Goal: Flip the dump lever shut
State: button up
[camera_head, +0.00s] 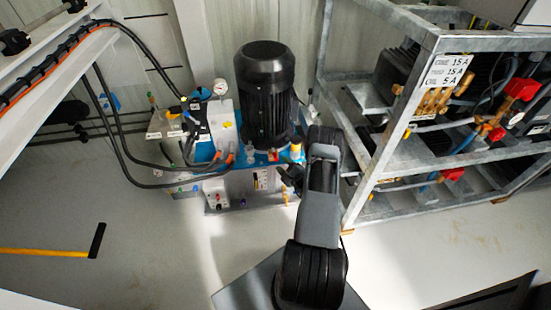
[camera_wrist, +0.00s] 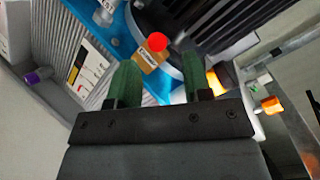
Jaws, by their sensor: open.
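My gripper (camera_wrist: 160,78) shows in the wrist view as two green fingers on a dark bar, apart with nothing between them. A red ball knob (camera_wrist: 155,42) stands just beyond the fingertips, by a tan labelled block (camera_wrist: 148,62) on the blue pump unit. Its label is too small to read. I cannot tell for sure whether this knob is the dump lever's end, or how the lever is turned. In the head view my gripper (camera_head: 291,178) is at the front right of the unit, partly hidden by my arm. A red spot (camera_head: 283,156) shows near it.
A black motor (camera_head: 265,85) stands on the unit, close behind my gripper. A steel rack (camera_head: 385,140) with pumps is at the right. An orange fitting (camera_wrist: 270,105) and a purple knob (camera_wrist: 38,75) flank the fingers. Hoses (camera_head: 125,150) hang at the left.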

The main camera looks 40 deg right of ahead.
aim_at(275, 157)
jog(key=shift+w+a+b, duration=0.1)
jog(key=shift+w+b, duration=0.35)
jog(key=shift+w, duration=2.55)
grip_shut()
